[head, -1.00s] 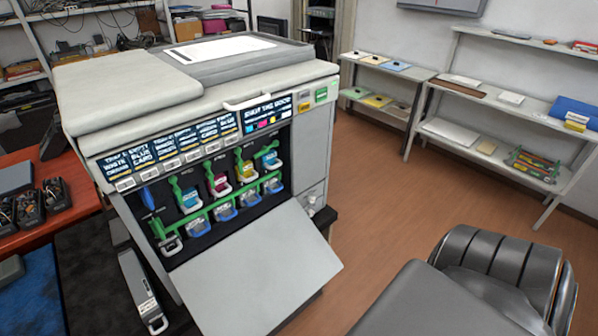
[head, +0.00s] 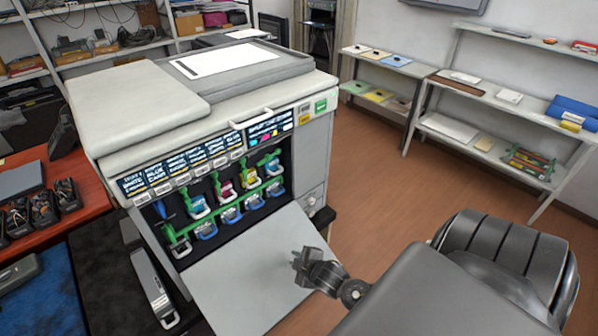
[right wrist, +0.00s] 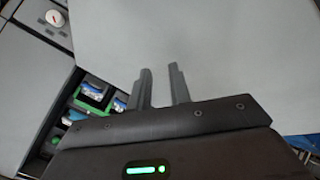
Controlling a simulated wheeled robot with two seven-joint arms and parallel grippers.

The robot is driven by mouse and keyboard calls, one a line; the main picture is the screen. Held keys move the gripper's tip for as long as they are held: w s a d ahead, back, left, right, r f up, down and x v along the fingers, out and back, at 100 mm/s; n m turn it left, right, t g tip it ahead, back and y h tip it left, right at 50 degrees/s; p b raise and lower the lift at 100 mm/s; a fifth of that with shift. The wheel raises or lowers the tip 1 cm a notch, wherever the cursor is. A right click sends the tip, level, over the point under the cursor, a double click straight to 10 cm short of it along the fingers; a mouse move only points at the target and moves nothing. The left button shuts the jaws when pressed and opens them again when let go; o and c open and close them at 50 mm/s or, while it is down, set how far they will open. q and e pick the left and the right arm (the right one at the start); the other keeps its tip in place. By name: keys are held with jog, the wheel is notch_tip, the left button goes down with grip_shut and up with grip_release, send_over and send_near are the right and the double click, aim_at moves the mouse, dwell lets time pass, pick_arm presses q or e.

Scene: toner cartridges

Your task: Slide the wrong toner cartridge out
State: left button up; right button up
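The printer (head: 140,100) stands with its front door (head: 240,270) folded down. In its dark bay, several toner cartridges sit in a row: a cyan one (head: 198,205), a magenta one (head: 226,190), a yellow one (head: 250,178) and, at the far right, another bluish one (head: 272,166). The labels are too small to read. My right gripper (head: 299,262) is in front of the door's right part, apart from the cartridges. In the right wrist view its two fingers (right wrist: 161,75) stand apart with nothing between them. My left gripper is not in view.
Green levers and blue-and-white handles (head: 231,213) line the bay below the cartridges. A red table (head: 80,190) with dark items stands at the left. Shelves (head: 470,90) stand along the back right wall. Brown floor (head: 385,190) is clear between printer and shelves.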

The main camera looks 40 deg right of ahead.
jog(key=w+d+r+n+t+p, duration=0.1)
jog(key=w+d+r+n+t, duration=0.3)
jog(key=w+d+r, duration=0.3)
jog(key=n+t+y, duration=0.1)
jog(key=n+t, duration=0.3)
jog(key=n, duration=0.1)
send_near(279, 173)
jog(key=shift+w+d+r+b, duration=0.1)
jog(key=shift+w+b, duration=0.95)
jog(key=shift+w, duration=1.5)
jog(key=shift+w+d+b, duration=0.1)
jog(key=shift+w+b, duration=0.9)
jog(key=shift+w, duration=1.55)
grip_shut()
